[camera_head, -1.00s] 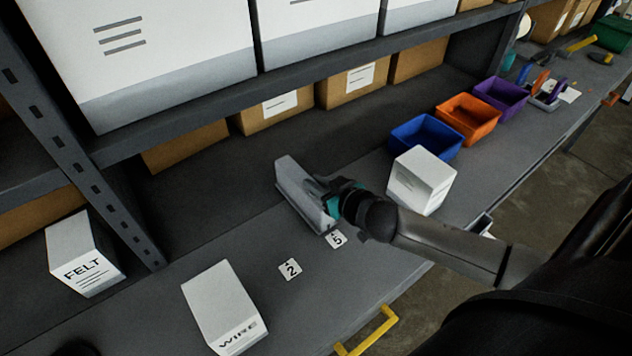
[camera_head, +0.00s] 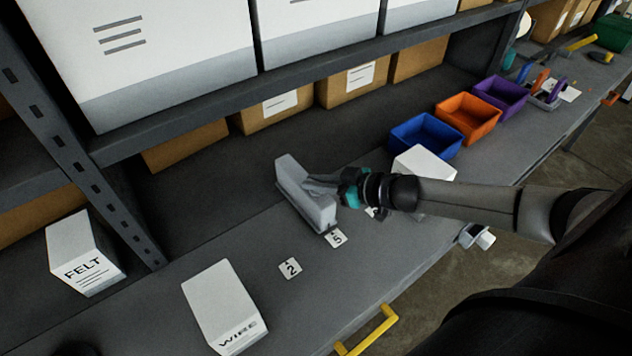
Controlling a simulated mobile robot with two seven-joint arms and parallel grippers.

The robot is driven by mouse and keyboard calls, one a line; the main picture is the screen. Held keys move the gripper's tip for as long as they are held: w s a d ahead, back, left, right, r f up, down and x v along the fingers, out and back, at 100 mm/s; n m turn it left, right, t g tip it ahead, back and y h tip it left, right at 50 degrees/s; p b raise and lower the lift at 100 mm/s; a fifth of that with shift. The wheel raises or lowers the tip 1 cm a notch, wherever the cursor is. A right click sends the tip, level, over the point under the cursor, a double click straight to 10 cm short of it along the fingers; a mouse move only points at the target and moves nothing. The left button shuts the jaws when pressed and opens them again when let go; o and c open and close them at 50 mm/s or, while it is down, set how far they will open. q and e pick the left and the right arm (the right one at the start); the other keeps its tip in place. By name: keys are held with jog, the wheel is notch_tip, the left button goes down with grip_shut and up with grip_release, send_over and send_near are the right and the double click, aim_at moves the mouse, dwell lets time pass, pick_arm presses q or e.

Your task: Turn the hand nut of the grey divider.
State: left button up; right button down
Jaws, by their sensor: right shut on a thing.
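The grey divider (camera_head: 298,192) stands on the bench as an upright block with a slanted top, on a dark base, beside a card reading 5 (camera_head: 336,238). My right gripper (camera_head: 318,186) reaches it from the right, its fingers against the divider's right side. It is shut on what seems to be the hand nut, which the fingers hide. My left gripper is not in view.
White boxes marked FELT (camera_head: 84,262) and WIRE (camera_head: 222,300) stand left and in front. A white box (camera_head: 425,162) is behind my right arm. Blue (camera_head: 425,138), orange (camera_head: 468,119) and purple (camera_head: 500,96) bins line the back right. A shelf hangs above.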

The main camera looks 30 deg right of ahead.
jog(key=n+g+y+b, duration=0.1)
jog(key=n+y, duration=0.1)
jog(key=n+g+y+b, duration=0.1)
jog(key=n+b, duration=0.1)
jog(key=shift+w+d+g+y, duration=0.1)
jog(key=shift+w+g+y, duration=0.05)
jog(key=shift+g+y, duration=0.2)
jog(key=n+g+y+b, duration=0.2)
jog(key=n+g+b, duration=0.2)
jog(key=b, duration=0.3)
jog(key=n+g+y+b, duration=0.1)
jog(key=n+g+b, duration=0.3)
jog(key=b, duration=0.3)
jog(key=shift+f+n+g+y, duration=0.15)
jog(key=shift+n+g+y, duration=0.2)
jog(key=shift+g, duration=0.2)
jog(key=shift+n+g+b, duration=0.35)
jog(key=shift+g+b, duration=0.25)
jog(key=shift+b, duration=0.35)
jog(key=shift+r, duration=0.2)
jog(key=c, duration=0.9)
grip_release()
